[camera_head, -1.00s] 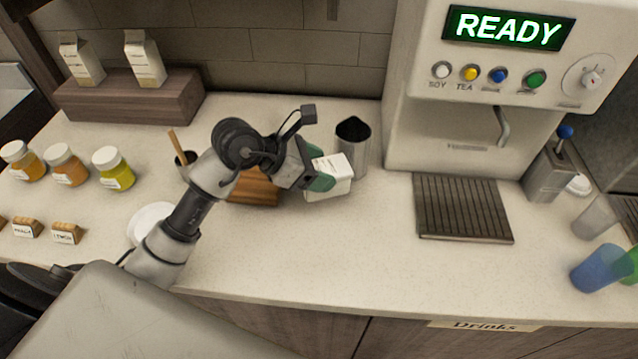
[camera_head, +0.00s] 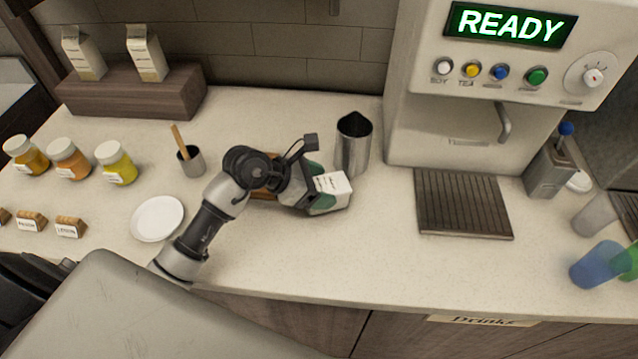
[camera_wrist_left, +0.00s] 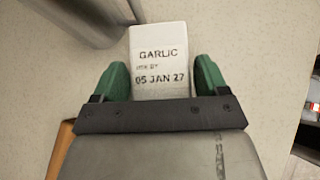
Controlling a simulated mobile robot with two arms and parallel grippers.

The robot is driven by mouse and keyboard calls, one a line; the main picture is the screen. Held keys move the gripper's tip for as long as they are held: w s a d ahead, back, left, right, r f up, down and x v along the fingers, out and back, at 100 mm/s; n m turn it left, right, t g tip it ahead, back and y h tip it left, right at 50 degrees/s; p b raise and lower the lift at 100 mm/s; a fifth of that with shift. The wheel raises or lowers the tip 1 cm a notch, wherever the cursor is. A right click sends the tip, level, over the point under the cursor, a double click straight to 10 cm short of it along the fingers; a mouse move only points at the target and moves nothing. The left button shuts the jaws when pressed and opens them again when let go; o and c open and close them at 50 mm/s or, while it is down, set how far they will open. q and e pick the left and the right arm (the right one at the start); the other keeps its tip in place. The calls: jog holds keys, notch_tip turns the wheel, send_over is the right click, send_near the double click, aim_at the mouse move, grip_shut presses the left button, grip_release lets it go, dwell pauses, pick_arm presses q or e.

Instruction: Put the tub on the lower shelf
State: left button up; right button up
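The tub is a small white box (camera_head: 334,184) over the counter, just left of the coffee machine. In the left wrist view the tub (camera_wrist_left: 160,60) reads "GARLIC" with the date 05 JAN 27. My left gripper (camera_head: 322,188) has its green fingers on either side of the tub. I cannot make out a lower shelf in these views. My right gripper is out of view.
A metal pitcher (camera_head: 353,145) stands close behind the tub. A brown wooden piece (camera_head: 265,192) is partly hidden behind my left arm. A white plate (camera_head: 158,218), several jars and a small cup (camera_head: 191,161) stand left. The front counter is clear.

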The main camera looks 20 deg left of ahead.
pick_arm(q)
jog(key=shift+o, duration=1.2)
